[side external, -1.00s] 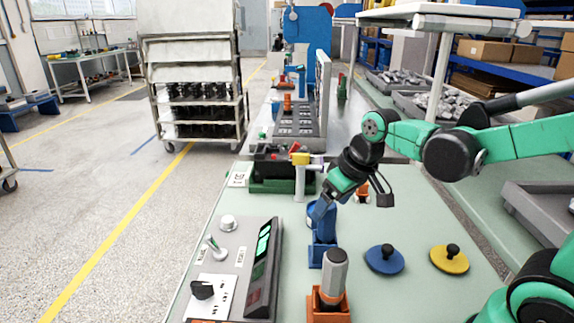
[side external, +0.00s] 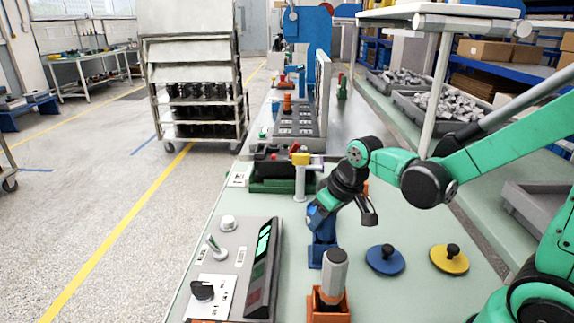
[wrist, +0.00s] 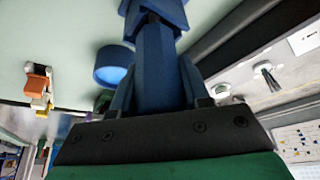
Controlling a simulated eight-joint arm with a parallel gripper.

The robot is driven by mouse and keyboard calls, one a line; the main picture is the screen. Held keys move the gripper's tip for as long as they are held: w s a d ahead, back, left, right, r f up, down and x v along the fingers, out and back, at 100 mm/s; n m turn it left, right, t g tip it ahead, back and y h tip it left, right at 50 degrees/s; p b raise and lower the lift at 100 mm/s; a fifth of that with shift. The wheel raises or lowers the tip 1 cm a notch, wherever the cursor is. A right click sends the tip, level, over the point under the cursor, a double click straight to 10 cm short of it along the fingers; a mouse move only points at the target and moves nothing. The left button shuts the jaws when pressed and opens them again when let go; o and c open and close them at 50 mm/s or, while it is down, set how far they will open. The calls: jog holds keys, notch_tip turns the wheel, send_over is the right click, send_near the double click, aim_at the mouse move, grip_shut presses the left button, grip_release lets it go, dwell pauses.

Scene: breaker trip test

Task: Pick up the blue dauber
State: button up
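The blue dauber (side external: 321,229) stands upright in a blue holder (side external: 322,254) on the pale green bench. My gripper (side external: 319,214) is lowered over its upper part from above right. In the wrist view the dauber's blue faceted body (wrist: 155,62) runs up the middle of the picture. The fingers of my gripper (wrist: 158,75) lie on both sides of it, very close. I cannot tell whether they touch it. The dauber's lower end is in the holder.
A grey-topped dauber (side external: 333,272) stands in an orange holder in front. A blue lid (side external: 385,261) and a yellow lid (side external: 450,259) with black knobs lie to the right. A control panel (side external: 236,262) is at left. A pale post (side external: 301,179) stands behind.

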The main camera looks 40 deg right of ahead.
grip_shut()
jog(key=shift+r, duration=0.15)
notch_tip(320, 180, up, 20)
dwell(0.6)
